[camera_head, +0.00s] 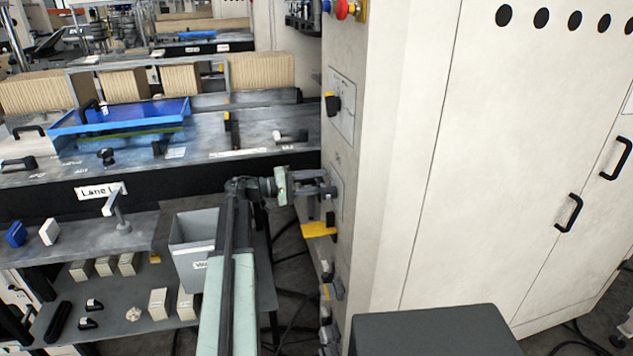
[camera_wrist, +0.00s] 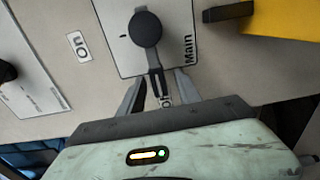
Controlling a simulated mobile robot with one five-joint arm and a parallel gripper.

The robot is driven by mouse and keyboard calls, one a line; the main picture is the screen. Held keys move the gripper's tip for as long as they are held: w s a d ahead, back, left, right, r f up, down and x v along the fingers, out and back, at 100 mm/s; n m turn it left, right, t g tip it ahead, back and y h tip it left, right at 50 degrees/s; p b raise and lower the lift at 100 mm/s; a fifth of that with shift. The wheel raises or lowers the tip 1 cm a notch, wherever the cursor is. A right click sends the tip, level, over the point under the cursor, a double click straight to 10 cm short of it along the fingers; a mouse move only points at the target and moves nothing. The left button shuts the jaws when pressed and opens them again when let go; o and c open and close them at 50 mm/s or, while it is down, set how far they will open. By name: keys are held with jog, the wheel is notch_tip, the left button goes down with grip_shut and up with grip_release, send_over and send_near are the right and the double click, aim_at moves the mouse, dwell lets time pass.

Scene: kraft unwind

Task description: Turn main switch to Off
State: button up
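The main switch (camera_wrist: 147,29) is a dark round knob with a narrow lever, on a light plate marked "Main" in the wrist view. Its lever (camera_wrist: 156,82) points down in that picture, toward my gripper (camera_wrist: 160,92). My gripper is open, with one finger on each side of the lever's end and a visible gap on both sides. Another label behind the lever's tip is partly covered. In the head view my gripper (camera_head: 329,184) is at the cabinet's side panel and mostly hides the switch.
Another black knob (camera_head: 333,104) is on the panel above. A yellow part (camera_head: 319,229) sticks out just below my gripper. A red button (camera_head: 343,9) is at the top. A workbench with a blue tray (camera_head: 120,116) and a grey bin (camera_head: 192,250) stand to the left.

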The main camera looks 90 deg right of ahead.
jog(key=w+a, duration=0.1)
jog(key=w, duration=0.6)
jog(key=shift+w+a, duration=0.25)
jog(key=shift+w, duration=0.1)
